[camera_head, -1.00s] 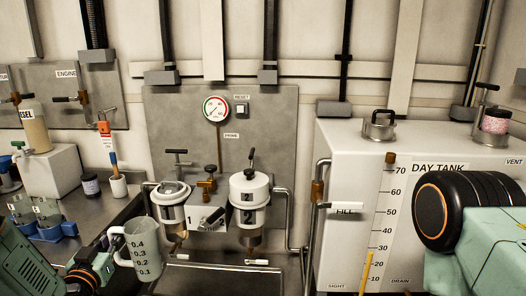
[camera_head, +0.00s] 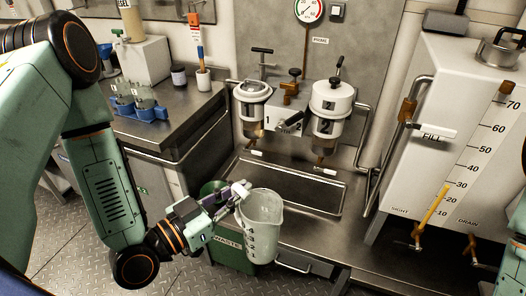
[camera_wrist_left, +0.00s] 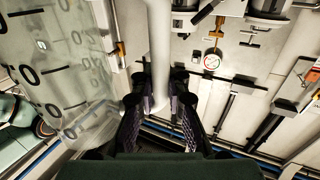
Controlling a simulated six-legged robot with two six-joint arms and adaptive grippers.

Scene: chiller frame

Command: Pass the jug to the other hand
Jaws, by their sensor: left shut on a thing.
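The jug (camera_head: 262,228) is a clear, whitish measuring jug with dark graduation marks, held roughly upright at the lower middle of the head view. It looks empty. My left gripper (camera_head: 236,194) is shut on its handle, at the jug's left side. In the left wrist view the jug (camera_wrist_left: 60,70) fills the left, and its pale handle (camera_wrist_left: 159,50) runs between the two dark fingers (camera_wrist_left: 158,108). Part of my right arm shows at the right edge of the head view, but its gripper is not in view.
Behind the jug are a shallow drain tray (camera_head: 290,186) and two filters, marked 1 (camera_head: 253,108) and 2 (camera_head: 331,105). A green waste bin (camera_head: 232,256) stands below and behind the jug. The white day tank (camera_head: 440,130) is at right. A blue holder (camera_head: 140,109) with beakers sits on the left bench.

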